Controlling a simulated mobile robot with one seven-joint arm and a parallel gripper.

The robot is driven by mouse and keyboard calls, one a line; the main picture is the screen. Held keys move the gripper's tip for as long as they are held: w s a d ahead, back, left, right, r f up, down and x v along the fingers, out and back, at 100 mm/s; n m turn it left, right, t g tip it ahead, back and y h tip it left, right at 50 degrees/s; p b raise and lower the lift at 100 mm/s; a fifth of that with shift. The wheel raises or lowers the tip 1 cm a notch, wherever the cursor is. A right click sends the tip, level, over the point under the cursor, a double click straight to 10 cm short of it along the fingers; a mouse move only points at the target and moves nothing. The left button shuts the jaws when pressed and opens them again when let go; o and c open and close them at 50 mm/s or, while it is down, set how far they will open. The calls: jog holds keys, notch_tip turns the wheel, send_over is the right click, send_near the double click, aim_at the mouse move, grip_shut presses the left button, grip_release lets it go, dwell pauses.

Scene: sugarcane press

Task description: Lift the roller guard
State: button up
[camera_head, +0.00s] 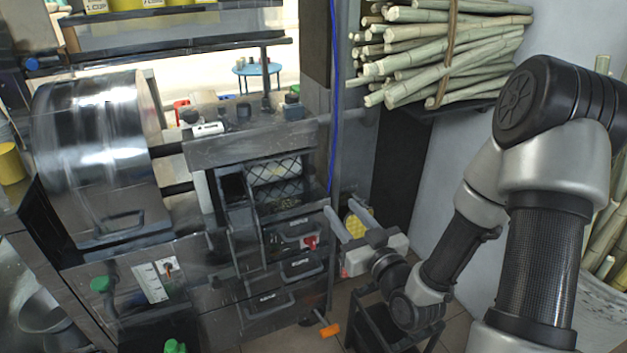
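The roller guard (275,172) appears to be the dark criss-cross mesh panel on the front of the press, below its grey top beam. It looks lowered over the roller opening, with a pale roller partly visible behind the mesh. My gripper (341,207) is to the right of the press and lower than the guard. Its two fingers are spread apart and point up and left. It does not touch the guard. A yellow round mesh piece (358,222) shows between and behind the fingers; I see no contact with it.
A big shiny drum (97,125) stands left of the press. Bundled cane (440,50) lies on a shelf at upper right. A dark stand (395,322) is below my gripper.

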aim_at(312, 171)
jog(key=b+x, duration=0.1)
jog(key=x, duration=1.6)
jog(key=shift+w+r+b, duration=0.1)
jog(key=shift+b, duration=0.25)
jog(key=shift+c, duration=0.3)
grip_shut()
